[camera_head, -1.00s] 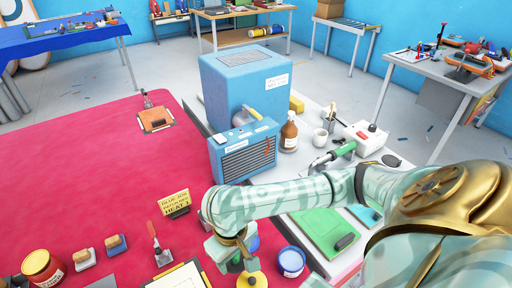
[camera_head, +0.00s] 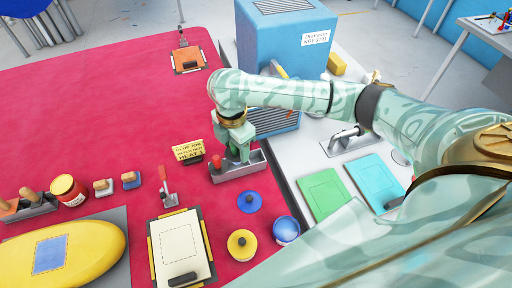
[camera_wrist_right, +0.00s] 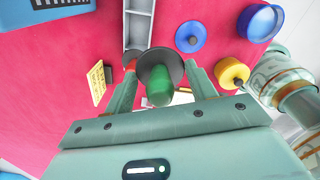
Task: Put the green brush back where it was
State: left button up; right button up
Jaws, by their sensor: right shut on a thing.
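My right gripper (camera_head: 238,150) is shut on the green brush and holds it over a long grey tray (camera_head: 252,166). In the right wrist view the green brush (camera_wrist_right: 158,92) shows its round green handle end and a dark disc between the fingers (camera_wrist_right: 160,88). The tray (camera_wrist_right: 138,28) with dividers lies beyond the disc. A red-knobbed thing (camera_head: 215,162) stands at the tray's left end, and part of it shows beside the disc. The brush's lower end is hidden, so I cannot tell whether it touches the tray. My left gripper is not in view.
A yellow sign (camera_head: 188,151) stands left of the tray. A blue lid (camera_head: 249,202), a yellow lid (camera_head: 242,245) and a blue pot (camera_head: 286,231) lie in front. A blue heater box (camera_head: 285,45) stands behind.

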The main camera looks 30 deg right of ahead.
jog(key=w+d+f+b, duration=0.1)
jog(key=d+f+b, duration=0.1)
jog(key=f, duration=0.1)
jog(key=w+d+f+b, duration=0.1)
jog(key=d+f+b, duration=0.1)
jog(key=d+f, duration=0.1)
jog(key=w+d+f+b, duration=0.1)
jog(key=d+f+b, duration=0.1)
jog(key=f, duration=0.3)
jog(key=shift+d, duration=0.65)
jog(key=shift+r, duration=0.1)
jog(key=shift+f, duration=0.35)
jog(key=o, duration=0.9)
jog(key=shift+f, duration=0.1)
